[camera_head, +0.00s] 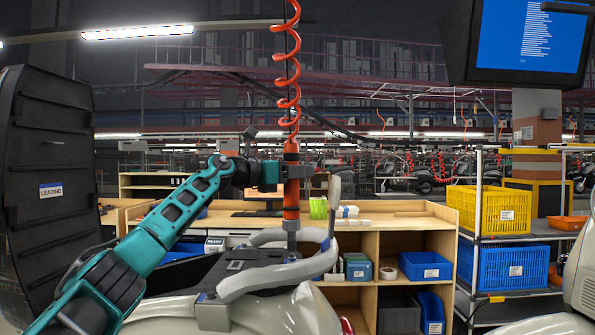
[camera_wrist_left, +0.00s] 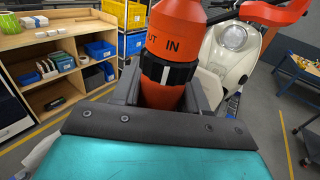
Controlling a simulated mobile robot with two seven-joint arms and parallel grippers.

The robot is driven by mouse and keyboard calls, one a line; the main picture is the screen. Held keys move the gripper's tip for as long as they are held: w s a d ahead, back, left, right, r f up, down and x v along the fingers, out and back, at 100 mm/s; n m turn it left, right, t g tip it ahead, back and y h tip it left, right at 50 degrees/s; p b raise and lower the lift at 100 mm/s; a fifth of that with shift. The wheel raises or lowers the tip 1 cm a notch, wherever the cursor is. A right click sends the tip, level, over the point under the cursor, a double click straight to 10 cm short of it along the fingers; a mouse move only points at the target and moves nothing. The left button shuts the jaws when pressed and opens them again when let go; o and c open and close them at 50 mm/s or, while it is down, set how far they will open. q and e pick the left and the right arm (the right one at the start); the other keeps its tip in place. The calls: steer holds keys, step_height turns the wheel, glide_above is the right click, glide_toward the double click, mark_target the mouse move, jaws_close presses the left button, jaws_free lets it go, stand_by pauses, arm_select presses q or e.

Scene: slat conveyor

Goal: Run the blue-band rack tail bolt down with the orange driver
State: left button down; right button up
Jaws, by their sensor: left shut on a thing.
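The orange driver (camera_head: 291,203) hangs upright from a red coiled hose. My left gripper (camera_head: 293,171) is shut around its body. The driver's thin dark shank points down to the rear rack (camera_head: 262,280) of a pale scooter, and its tip is at or just above the rack; I cannot tell whether it touches. In the left wrist view, the driver (camera_wrist_left: 180,25) stands between the dark fingers, with "OUT" and "IN" printed above a black ring. My right gripper is not in view.
A wooden shelf bench (camera_head: 400,225) with bins stands behind the scooter. A cart with a yellow crate (camera_head: 489,208) and a blue crate (camera_head: 503,267) is at right. A large dark panel marked "LEADING" (camera_head: 50,170) stands at left. Another scooter (camera_wrist_left: 228,55) shows in the wrist view.

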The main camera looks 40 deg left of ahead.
mark_target(296, 152)
arm_select(q)
steer(key=shift+f+b, duration=0.5)
steer(key=shift+f, duration=0.5)
stand_by(1.3)
steer(key=shift+p, duration=0.3)
steer(key=shift+f+p, duration=0.35)
steer(key=shift+f, duration=0.1)
stand_by(1.0)
steer(key=shift+r+p, duration=0.3)
steer(key=shift+p, duration=0.1)
stand_by(0.4)
steer(key=shift+r, duration=0.6)
stand_by(0.6)
steer(key=shift+r, duration=2.75)
